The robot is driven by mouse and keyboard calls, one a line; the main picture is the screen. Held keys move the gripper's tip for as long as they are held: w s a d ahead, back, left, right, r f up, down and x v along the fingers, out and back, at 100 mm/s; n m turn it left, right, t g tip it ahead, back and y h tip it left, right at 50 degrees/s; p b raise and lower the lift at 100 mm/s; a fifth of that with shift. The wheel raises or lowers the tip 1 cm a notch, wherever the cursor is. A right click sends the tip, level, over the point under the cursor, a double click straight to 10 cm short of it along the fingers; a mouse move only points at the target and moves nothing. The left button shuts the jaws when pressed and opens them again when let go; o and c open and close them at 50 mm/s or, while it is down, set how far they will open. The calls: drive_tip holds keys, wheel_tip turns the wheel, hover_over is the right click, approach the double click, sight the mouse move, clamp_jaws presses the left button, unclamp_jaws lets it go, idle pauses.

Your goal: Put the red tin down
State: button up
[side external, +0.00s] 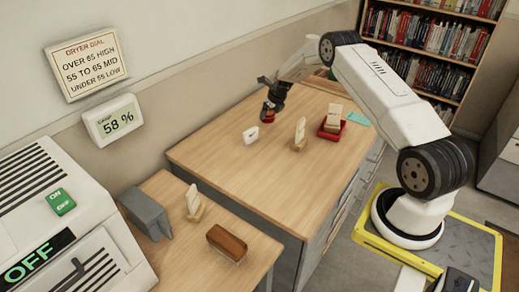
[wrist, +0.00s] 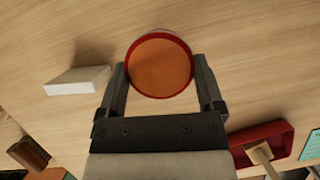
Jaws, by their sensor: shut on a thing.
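The red tin (wrist: 160,65) is round, with a red rim and an orange-brown face, and sits between the two fingers of my gripper (wrist: 161,78) in the wrist view. In the side view the tin (side external: 268,114) shows small and dark red below my gripper (side external: 271,101), over the far part of the large wooden table (side external: 225,150). My gripper is shut on the tin. A soft shadow lies apart from the tin in the wrist view. Whether its underside touches the table cannot be told.
A smaller table holds a brown-topped brush (side external: 227,241) and a grey object (side external: 146,213). The table's left part is bare.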

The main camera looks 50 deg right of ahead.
sight(269, 120)
drive_tip(key=shift+f, duration=0.1)
drive_tip(key=shift+f, duration=1.75)
drive_tip(key=shift+f, duration=0.15)
drive_tip(key=o, duration=1.2)
drive_tip(key=shift+v, duration=1.1)
drive_tip(key=v, duration=1)
drive_tip(key=shift+w, duration=0.15)
